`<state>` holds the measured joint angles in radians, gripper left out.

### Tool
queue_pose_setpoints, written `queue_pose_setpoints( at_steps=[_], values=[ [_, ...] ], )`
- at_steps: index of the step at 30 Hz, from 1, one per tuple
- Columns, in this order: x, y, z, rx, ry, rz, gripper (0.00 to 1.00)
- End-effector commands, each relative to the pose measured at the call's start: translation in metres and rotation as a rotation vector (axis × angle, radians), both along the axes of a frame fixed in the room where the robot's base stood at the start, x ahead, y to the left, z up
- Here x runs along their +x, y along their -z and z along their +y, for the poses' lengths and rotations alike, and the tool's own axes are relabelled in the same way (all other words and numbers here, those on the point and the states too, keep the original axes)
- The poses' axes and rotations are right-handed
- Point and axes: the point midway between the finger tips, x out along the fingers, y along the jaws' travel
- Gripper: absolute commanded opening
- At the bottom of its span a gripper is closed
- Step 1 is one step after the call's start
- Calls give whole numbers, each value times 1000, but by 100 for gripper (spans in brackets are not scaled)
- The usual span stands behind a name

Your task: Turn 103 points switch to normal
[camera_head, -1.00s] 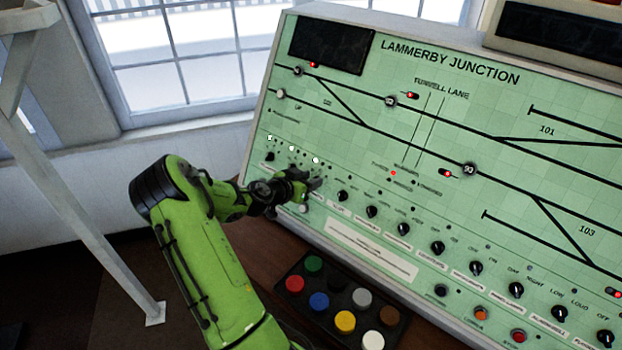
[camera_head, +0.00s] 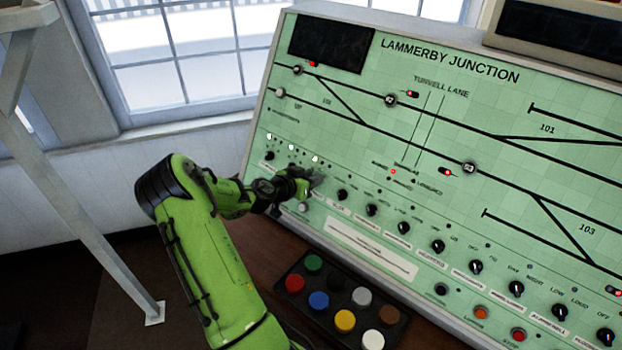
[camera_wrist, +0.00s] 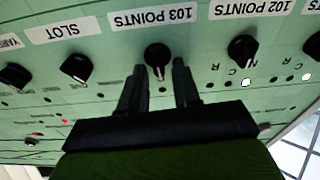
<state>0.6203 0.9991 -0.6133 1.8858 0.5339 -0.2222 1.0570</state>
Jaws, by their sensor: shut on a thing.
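The 103 points switch (camera_wrist: 157,55) is a round black knob under its white "103 POINTS" label, upside down in the wrist view. My gripper (camera_wrist: 160,75) has one finger on each side of the knob and is shut on it. The fingers cover the marks beside the knob, and I cannot tell its exact pointer angle. In the head view my gripper (camera_head: 310,182) is at the lower left of the green panel (camera_head: 350,110) and hides the knob.
The 102 points switch (camera_wrist: 243,48) and the slot switch (camera_wrist: 76,67) flank the held knob closely. A black tray (camera_head: 320,325) of coloured buttons lies in front of the panel. A white post (camera_head: 85,190) stands at the left.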

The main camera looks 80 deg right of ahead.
Motion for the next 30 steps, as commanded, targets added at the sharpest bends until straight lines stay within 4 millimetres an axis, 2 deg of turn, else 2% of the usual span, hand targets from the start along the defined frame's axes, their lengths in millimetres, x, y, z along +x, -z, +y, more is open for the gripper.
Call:
queue_pose_setpoints(
  at_steps=[18, 30],
  values=[
    [5, 2, -1, 177, -229, 391, 1],
    [7, 3, -1, 252, -324, 554, 1]
  ],
)
